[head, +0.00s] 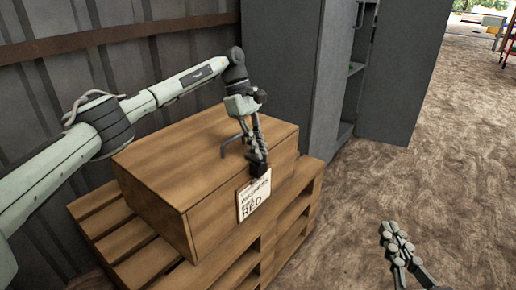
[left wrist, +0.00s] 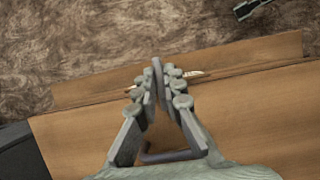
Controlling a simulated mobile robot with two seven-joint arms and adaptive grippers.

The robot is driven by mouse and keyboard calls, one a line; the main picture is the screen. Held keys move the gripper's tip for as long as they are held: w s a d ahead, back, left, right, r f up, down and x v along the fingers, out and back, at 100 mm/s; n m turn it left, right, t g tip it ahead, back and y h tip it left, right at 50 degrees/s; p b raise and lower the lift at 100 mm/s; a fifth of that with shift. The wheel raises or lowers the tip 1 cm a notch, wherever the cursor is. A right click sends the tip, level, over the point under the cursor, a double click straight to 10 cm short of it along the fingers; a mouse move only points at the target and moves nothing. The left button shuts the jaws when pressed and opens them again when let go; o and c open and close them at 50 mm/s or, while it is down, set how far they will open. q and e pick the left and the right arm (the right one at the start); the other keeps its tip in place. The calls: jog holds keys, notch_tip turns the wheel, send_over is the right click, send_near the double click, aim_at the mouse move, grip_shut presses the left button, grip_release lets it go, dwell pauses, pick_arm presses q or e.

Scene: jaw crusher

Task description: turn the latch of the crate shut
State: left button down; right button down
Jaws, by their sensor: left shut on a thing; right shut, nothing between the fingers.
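The wooden crate (head: 165,175) stands on a pallet, its lid lying flat on top. My left gripper (head: 257,152) reaches down to the crate's front top edge, its fingers closed around a dark latch (head: 258,170). In the left wrist view, the left gripper (left wrist: 160,78) has a thin grey piece of the latch (left wrist: 157,72) between its fingertips. The fingers hide much of the latch, and I cannot tell how far it is turned. My right gripper (head: 394,240) is shut and empty, low at the right, apart from the crate.
A grey handle (head: 233,142) stands on the lid beside the left fingers. A white label reading "RED" (head: 254,198) hangs on the crate's front, just below the latch. The pallet (head: 105,232) is underneath. A grey cabinet (head: 280,65) stands behind. The floor at right is open.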

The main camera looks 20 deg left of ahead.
aim_at(245, 156)
pick_arm(q)
jog(key=c, duration=1.6)
grip_release()
jog(key=shift+c, duration=0.2)
jog(key=v, duration=1.2)
jog(key=shift+s, duration=0.1)
